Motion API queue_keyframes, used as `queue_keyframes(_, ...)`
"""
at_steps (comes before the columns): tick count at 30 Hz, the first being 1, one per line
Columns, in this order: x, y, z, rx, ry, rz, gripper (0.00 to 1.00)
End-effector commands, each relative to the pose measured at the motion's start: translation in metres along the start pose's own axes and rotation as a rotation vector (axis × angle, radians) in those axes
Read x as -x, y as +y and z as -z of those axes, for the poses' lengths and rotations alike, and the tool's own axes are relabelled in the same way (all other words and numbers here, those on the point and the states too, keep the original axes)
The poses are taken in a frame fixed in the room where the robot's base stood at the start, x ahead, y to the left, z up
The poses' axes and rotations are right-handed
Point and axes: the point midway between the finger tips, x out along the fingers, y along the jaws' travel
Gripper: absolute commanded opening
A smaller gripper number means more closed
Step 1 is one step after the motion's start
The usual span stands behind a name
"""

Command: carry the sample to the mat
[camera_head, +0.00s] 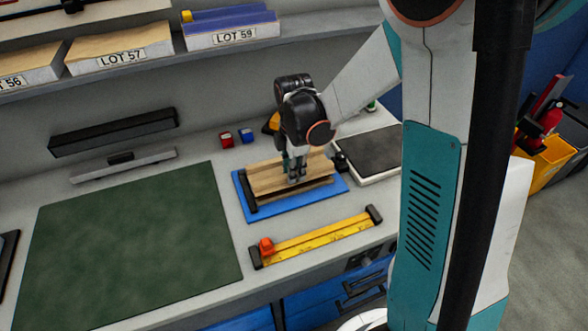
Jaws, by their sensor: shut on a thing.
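The sample, a tan layered panel (270,178), is over the blue tray (262,213) in the middle of the bench. My gripper (296,178) points down and is shut on the sample near its middle. The fingers cover part of the panel. I cannot tell whether the panel touches the tray or is slightly above it. A dark green mat (130,245) lies flat on the bench to the left, and its visible surface is bare.
A yellow ruler (320,240) with an orange slider lies in front of the tray. A black-topped scale (372,153) stands right of it. Small red (226,139) and blue blocks sit behind. A shelf with labelled lot boxes (120,47) hangs above the bench.

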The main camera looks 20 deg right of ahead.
Motion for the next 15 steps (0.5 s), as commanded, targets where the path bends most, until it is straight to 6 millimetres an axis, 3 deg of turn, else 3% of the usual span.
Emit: queue_keyframes(15,0.02,0.0,0.0,0.0,0.0,0.0,0.0)
